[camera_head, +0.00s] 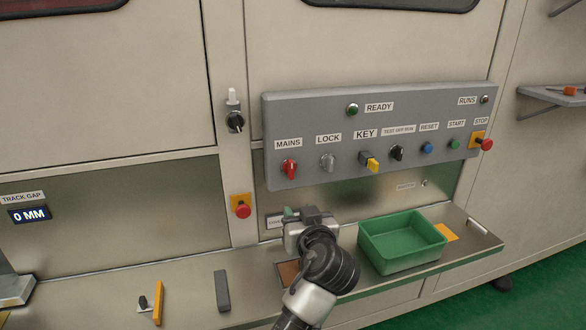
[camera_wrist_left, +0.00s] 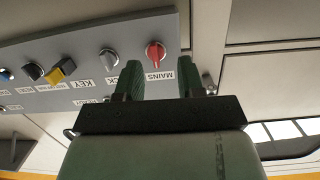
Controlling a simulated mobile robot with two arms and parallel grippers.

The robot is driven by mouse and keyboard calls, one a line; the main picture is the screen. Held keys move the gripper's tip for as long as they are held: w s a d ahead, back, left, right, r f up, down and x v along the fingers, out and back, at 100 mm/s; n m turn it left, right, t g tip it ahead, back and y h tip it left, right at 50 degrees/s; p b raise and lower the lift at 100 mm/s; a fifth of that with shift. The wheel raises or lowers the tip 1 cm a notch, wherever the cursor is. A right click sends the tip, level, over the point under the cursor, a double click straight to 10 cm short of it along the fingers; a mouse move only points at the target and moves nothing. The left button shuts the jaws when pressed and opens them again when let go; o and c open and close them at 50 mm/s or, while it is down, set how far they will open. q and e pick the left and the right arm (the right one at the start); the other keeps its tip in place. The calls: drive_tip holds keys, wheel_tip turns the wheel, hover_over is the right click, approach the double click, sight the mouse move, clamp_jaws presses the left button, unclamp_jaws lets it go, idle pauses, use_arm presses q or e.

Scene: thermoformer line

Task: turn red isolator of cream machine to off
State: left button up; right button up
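The red isolator (camera_head: 290,168) is a rotary knob under the MAINS label, at the left end of the grey control panel (camera_head: 320,112) on the cream machine (camera_head: 110,110). Its handle looks about upright in the head view. My left gripper (camera_head: 299,213) is below the knob, in front of the machine and apart from the knob. In the left wrist view, which is upside down, the two green fingers (camera_wrist_left: 160,78) are spread with nothing between them. The red isolator (camera_wrist_left: 155,53) shows beyond the gap between them. My right gripper is not in view.
The panel also holds a grey LOCK knob (camera_head: 328,162), a yellow KEY switch (camera_head: 370,163) and a red STOP button (camera_head: 486,144). A red button (camera_head: 243,209) sits left of the gripper. A green bin (camera_head: 402,262) stands on the ledge (camera_head: 190,289) to the right.

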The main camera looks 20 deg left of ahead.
use_arm(q)
drive_tip(key=t+y, duration=0.1)
approach(292, 167)
drive_tip(key=shift+n, duration=0.4)
drive_tip(key=p+x, duration=0.3)
drive_tip(key=x, duration=0.5)
drive_tip(key=shift+r, duration=0.1)
drive_tip(key=shift+w+a, duration=0.35)
drive_tip(key=shift+w, duration=0.2)
drive_tip(key=shift+c, duration=0.4)
clamp_jaws()
